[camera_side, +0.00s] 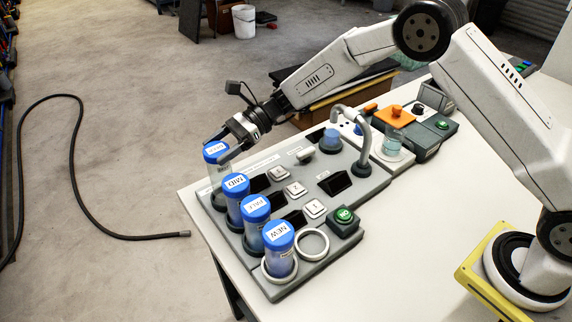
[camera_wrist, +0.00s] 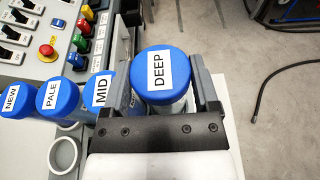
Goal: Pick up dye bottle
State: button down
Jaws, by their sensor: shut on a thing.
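The bottle labelled DEEP, with a blue lid (camera_side: 214,152) and a clear body, is at the far left end of the bottle row in the side view. My gripper (camera_side: 218,154) is shut on it just below the lid. In the wrist view the DEEP lid (camera_wrist: 153,74) sits between the two fingers of my gripper (camera_wrist: 166,84). Its lid looks slightly higher than the line of the other lids. I cannot tell whether its base clears the holder. Beside it stand the MID bottle (camera_side: 236,186), PALE bottle (camera_side: 256,208) and NEW bottle (camera_side: 279,236).
A grey panel (camera_side: 328,208) holds dark slots, numbered buttons, a green button (camera_side: 344,218) and an empty white ring (camera_side: 312,243). A curved pipe (camera_side: 364,150) and a glass beaker (camera_side: 393,142) stand farther back. The table edge is close to the bottles; floor lies beyond.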

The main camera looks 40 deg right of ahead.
notch_tip(320, 180, up, 6)
jog(key=shift+r, duration=0.25)
dwell(0.6)
